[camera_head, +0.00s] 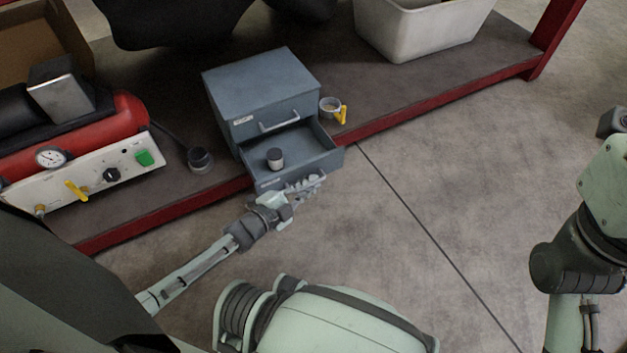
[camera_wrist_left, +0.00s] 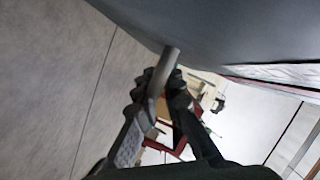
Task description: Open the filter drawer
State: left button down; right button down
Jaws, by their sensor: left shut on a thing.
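A blue-grey cabinet (camera_head: 262,85) stands on the low shelf in the head view. Its lower drawer (camera_head: 315,160) is pulled out, and a small dark cylinder with a light band (camera_head: 275,158) stands inside it. The upper drawer is closed, with a bare bar handle (camera_head: 280,121). My left gripper (camera_head: 308,186) is at the front of the lower drawer. In the left wrist view its fingers (camera_wrist_left: 160,88) are shut on a grey bar, the drawer handle (camera_wrist_left: 168,64). The drawer front fills the top of that view. My right arm shows at the right edge; its gripper is out of view.
The shelf has a red front edge (camera_head: 400,112). A red compressor with a gauge panel (camera_head: 90,170) stands left of the cabinet. A small cup (camera_head: 331,105) with a yellow part stands right of it, and a white bin (camera_head: 415,30) is behind. Floor in front is clear.

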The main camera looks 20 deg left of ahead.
pick_arm(q)
jog(key=c, duration=1.9)
grip_release()
jog(key=v, duration=1.2)
